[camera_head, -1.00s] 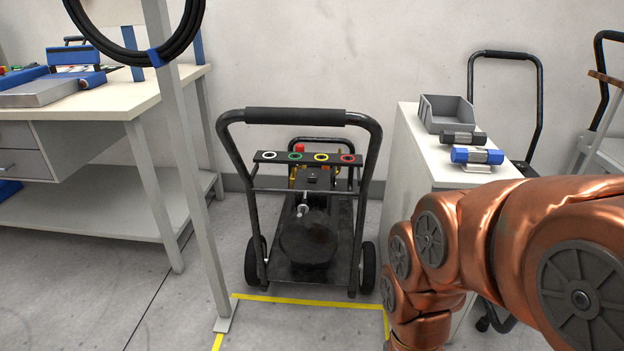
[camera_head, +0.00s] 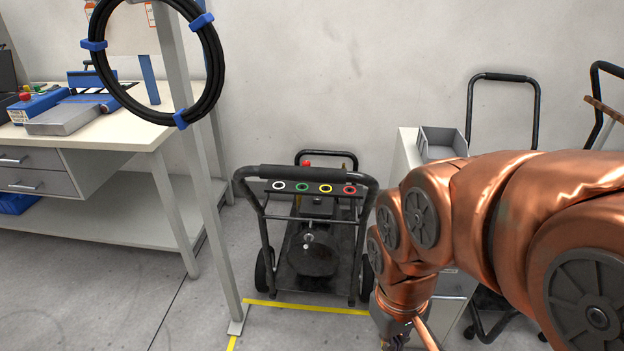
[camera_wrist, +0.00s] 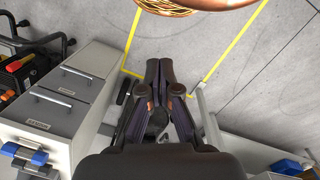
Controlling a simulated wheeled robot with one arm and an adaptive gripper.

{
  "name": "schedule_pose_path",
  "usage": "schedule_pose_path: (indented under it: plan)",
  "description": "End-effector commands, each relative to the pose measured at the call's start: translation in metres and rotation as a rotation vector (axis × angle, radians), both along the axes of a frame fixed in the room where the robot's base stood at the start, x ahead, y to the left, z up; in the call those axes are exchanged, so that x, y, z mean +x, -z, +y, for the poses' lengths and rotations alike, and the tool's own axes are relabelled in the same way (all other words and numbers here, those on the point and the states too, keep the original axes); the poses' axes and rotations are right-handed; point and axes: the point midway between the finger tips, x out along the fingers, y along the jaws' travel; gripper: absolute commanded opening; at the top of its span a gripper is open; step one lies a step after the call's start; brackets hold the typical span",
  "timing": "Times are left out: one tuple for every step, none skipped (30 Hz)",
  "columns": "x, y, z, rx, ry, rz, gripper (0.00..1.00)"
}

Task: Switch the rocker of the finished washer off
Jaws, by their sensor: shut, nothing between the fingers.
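The washer (camera_head: 312,258) is a dark machine on a black wheeled cart with a looped handle. It stands between the workbench and the white cabinet in the head view. A bar across the cart carries white, green, yellow and red rings. I cannot make out the rocker.
A grey post (camera_head: 205,190) with a coiled black hose (camera_head: 212,75) stands left of the washer. The workbench (camera_head: 110,225) is further left. The white cabinet (camera_wrist: 60,105), right of the washer, is partly hidden by my arm. Yellow tape (camera_head: 305,307) marks the floor in front.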

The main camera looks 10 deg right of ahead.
Motion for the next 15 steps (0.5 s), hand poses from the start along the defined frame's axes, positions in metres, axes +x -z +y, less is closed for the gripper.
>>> schedule_pose_path:
  plan:
    - [-0.002,-0.028,-0.001,0.002,0.008,0.002,0.0]
    - [-0.003,-0.035,-0.001,0.002,0.012,0.004,0.0]
    - [-0.005,-0.045,-0.001,0.004,0.019,0.006,0.0]
    - [-0.006,-0.053,-0.001,0.005,0.023,0.008,0.0]
    - [-0.007,-0.061,-0.002,0.006,0.027,0.01,0.0]
    - [-0.009,-0.071,-0.002,0.007,0.033,0.013,0.0]
    - [-0.01,-0.078,-0.002,0.008,0.038,0.014,0.0]
    - [-0.011,-0.086,-0.002,0.009,0.042,0.016,0.0]
    - [-0.013,-0.096,-0.002,0.01,0.048,0.019,0.0]
    - [-0.014,-0.104,-0.003,0.01,0.052,0.021,0.0]
    - [-0.016,-0.112,-0.003,0.012,0.056,0.023,0.0]
    - [-0.017,-0.122,-0.003,0.013,0.062,0.026,0.0]
    - [-0.019,-0.129,-0.003,0.014,0.066,0.028,0.0]
    - [-0.02,-0.137,-0.003,0.015,0.071,0.03,0.0]
    - [-0.022,-0.147,-0.003,0.016,0.076,0.033,0.0]
